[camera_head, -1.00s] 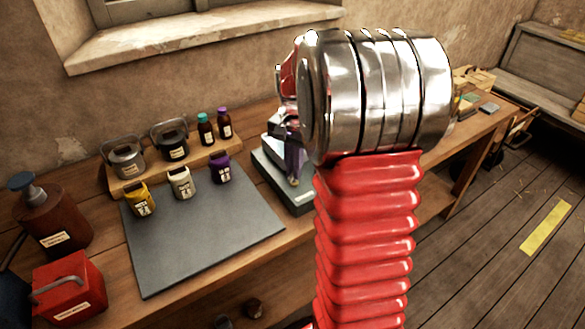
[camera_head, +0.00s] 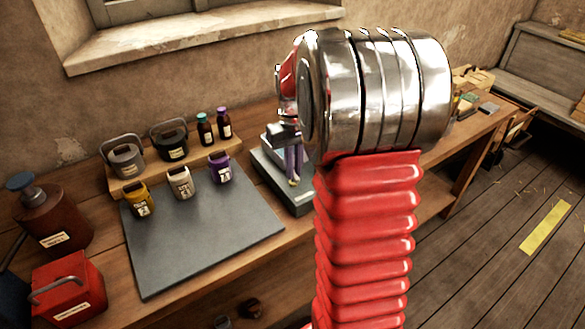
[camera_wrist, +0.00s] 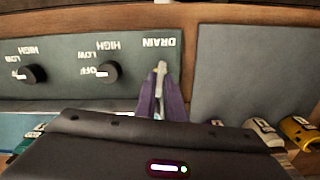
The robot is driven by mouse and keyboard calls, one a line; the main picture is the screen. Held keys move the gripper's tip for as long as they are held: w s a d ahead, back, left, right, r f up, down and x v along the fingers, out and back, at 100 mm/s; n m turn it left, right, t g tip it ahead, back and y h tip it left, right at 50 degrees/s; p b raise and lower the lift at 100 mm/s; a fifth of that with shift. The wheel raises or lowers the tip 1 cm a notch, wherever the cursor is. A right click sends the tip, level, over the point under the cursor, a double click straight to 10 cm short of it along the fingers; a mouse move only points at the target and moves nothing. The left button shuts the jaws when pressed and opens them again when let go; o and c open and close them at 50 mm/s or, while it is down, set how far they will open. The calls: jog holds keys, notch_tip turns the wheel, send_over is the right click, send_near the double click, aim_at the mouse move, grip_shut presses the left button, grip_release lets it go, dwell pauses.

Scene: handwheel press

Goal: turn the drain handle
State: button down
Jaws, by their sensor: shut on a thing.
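The drain handle (camera_wrist: 161,72) is a small pale lever under the upside-down word DRAIN on a dark green panel (camera_wrist: 60,84) in the wrist view. My gripper (camera_wrist: 161,98) has purple fingers and is shut on this handle. The handle's lower end is hidden between the fingers. In the head view my gripper (camera_head: 293,182) reaches down to the grey unit (camera_head: 300,200) on the bench, and my red and metal arm hides the unit's right side.
Two black knobs (camera_wrist: 106,72) (camera_wrist: 33,74) sit left of the handle in the wrist view. A dark mat (camera_head: 200,235) lies on the wooden bench left of the unit, with small labelled jars (camera_head: 180,183) at its back edge. A red can (camera_head: 68,288) stands front left.

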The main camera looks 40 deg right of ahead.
jog(key=shift+w+d+r+n, duration=0.1)
jog(key=shift+w+n, duration=0.05)
jog(key=shift+n, duration=0.85)
jog(key=c, duration=1.8)
grip_release()
jog(key=shift+c, duration=0.2)
notch_tip(320, 180, up, 14)
jog(key=shift+f, duration=0.2)
